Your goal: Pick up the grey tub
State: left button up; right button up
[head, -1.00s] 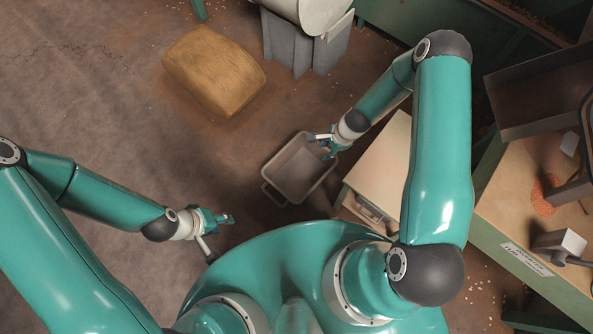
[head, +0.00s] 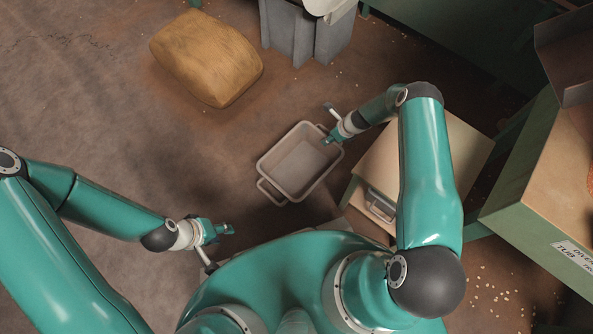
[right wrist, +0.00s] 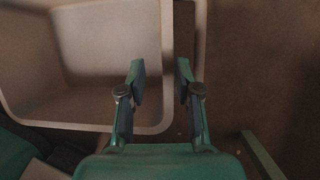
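The grey tub (head: 299,163) stands on the floor in the middle of the head view, upright and seemingly empty, with a loop handle at its near left end. My right gripper (head: 329,125) is open at the tub's far right end. In the right wrist view, the tub's rim (right wrist: 70,125) passes between or just below my right gripper's (right wrist: 160,72) parted fingers, and part of a handle (right wrist: 201,30) shows beyond it. I cannot tell whether they touch. My left gripper (head: 218,248) is open and empty, left of the tub and apart from it.
A wooden-topped cabinet (head: 445,150) stands close to the tub's right. A stuffed tan sack (head: 207,58) lies at the upper left, and a grey ribbed stand (head: 305,35) is behind. A green bench (head: 545,185) is at the right. The floor left of the tub is clear.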

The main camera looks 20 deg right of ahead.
jog(key=b+x, duration=0.1)
jog(key=x, duration=0.2)
jog(key=b+x, duration=0.1)
jog(key=x, duration=0.1)
jog(key=b+x, duration=0.2)
jog(key=x, duration=0.1)
jog(key=shift+w, duration=0.35)
grip_shut()
jog(key=shift+r, duration=0.1)
